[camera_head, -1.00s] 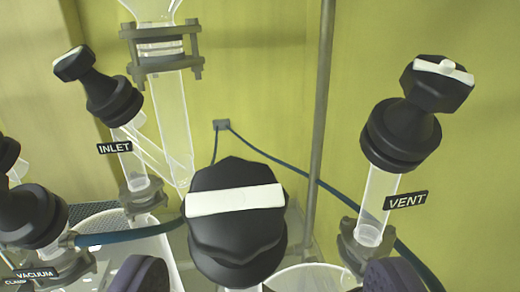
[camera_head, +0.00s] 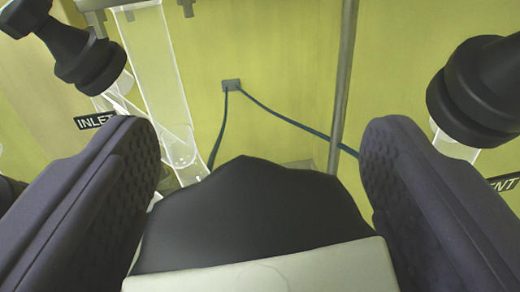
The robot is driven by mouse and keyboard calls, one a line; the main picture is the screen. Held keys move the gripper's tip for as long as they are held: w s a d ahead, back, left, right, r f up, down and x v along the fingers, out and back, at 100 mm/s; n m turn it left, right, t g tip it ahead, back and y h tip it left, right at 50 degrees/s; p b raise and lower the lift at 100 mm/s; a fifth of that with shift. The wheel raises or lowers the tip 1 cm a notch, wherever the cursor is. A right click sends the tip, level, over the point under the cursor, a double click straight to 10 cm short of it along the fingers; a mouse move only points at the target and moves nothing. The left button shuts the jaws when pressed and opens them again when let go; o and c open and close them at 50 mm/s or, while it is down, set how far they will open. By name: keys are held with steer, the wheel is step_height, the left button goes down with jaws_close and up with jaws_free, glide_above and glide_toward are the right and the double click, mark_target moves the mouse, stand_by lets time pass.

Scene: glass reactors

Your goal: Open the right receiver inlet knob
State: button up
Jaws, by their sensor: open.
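Another black knob (camera_head: 72,45), beside the INLET label (camera_head: 97,121), is at the upper left, outside my left finger and cut off by the frame.
The black VENT knob (camera_head: 480,90) stands close beyond my right finger, with its label (camera_head: 504,182) partly cut off. A glass tube (camera_head: 160,75) and a grey vertical rod (camera_head: 345,80) stand behind. Blue hoses (camera_head: 280,118) run along the yellow-green wall.

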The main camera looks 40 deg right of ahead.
steer(key=c, duration=1)
steer(key=shift+o, duration=0.2)
steer(key=b, duration=0.3)
steer(key=shift+f+n+t+y, duration=0.3)
steer(key=shift+f, duration=0.05)
steer(key=n+y+b, duration=0.1)
steer(key=b, duration=0.3)
steer(key=shift+a+f+t, duration=0.1)
steer(key=shift+f+t, duration=0.05)
steer(key=shift+t, duration=0.25)
steer(key=n+t+y+b, duration=0.1)
steer(key=n+b, duration=0.1)
steer(key=shift+w+y+b, duration=0.1)
steer(key=shift+y+b, duration=0.2)
steer(key=shift+b, duration=0.05)
steer(key=shift+w+a+r+n+t+y+b, duration=0.1)
steer(key=shift+r+n+t+y+b, duration=0.1)
steer(key=shift+n+y+b, duration=0.3)
steer(key=shift+a+r+n+t+y+b, duration=0.1)
steer(key=shift+n+t+y+b, duration=0.1)
steer(key=shift+n+y, duration=0.45)
steer(key=n+y, duration=0.1)
steer(key=n+y+p, duration=0.1)
steer(key=shift+a+r+n, duration=0.15)
steer(key=shift+n, duration=0.2)
steer(key=shift+a+n+t+y+p, duration=0.1)
steer(key=shift+n+t+y+p, duration=0.2)
steer(key=shift+n+y+p, duration=0.7)
